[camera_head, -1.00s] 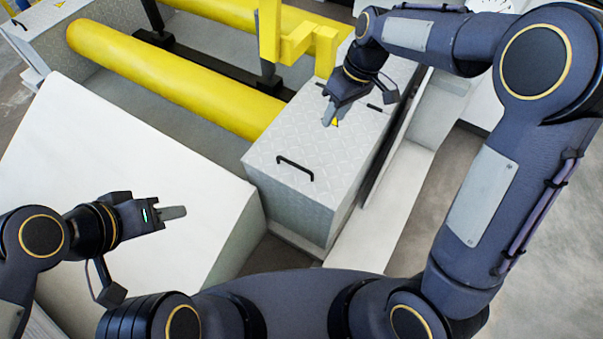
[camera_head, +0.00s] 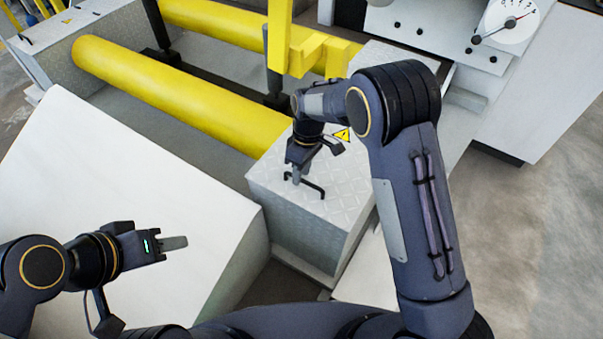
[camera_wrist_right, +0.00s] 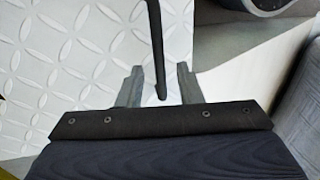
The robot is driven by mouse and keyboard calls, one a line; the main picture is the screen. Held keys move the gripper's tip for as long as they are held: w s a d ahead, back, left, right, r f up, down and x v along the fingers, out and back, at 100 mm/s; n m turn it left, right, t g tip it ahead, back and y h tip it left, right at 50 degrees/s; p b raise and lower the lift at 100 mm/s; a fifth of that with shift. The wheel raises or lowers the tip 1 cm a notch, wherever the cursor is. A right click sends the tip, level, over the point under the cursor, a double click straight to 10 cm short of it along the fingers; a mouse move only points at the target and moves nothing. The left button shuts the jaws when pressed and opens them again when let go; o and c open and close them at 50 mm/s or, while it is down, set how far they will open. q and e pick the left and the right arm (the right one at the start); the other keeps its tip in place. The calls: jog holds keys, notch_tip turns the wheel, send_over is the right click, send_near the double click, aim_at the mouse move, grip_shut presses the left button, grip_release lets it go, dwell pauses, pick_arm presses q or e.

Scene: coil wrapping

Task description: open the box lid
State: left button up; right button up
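The box (camera_head: 335,205) is light grey with a diamond-plate lid (camera_head: 345,180), which lies shut on top. A black bar handle (camera_head: 318,189) stands on the lid near its front edge. My right gripper (camera_head: 296,177) is over the handle, at its left end in the head view. In the right wrist view, my right gripper (camera_wrist_right: 158,85) is open, with the end of the black handle (camera_wrist_right: 156,45) between its two fingers and a gap on both sides. My left gripper (camera_head: 175,243) is over the white slanted surface, away from the box; its fingers overlap edge-on.
Yellow rollers (camera_head: 170,95) lie behind the white panel (camera_head: 130,200). A yellow frame (camera_head: 290,40) stands behind the box. A yellow warning sign (camera_head: 342,135) is on the lid's far part. A white machine with a dial (camera_head: 508,22) is at the back right.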

jog(key=shift+f, duration=0.15)
grip_shut()
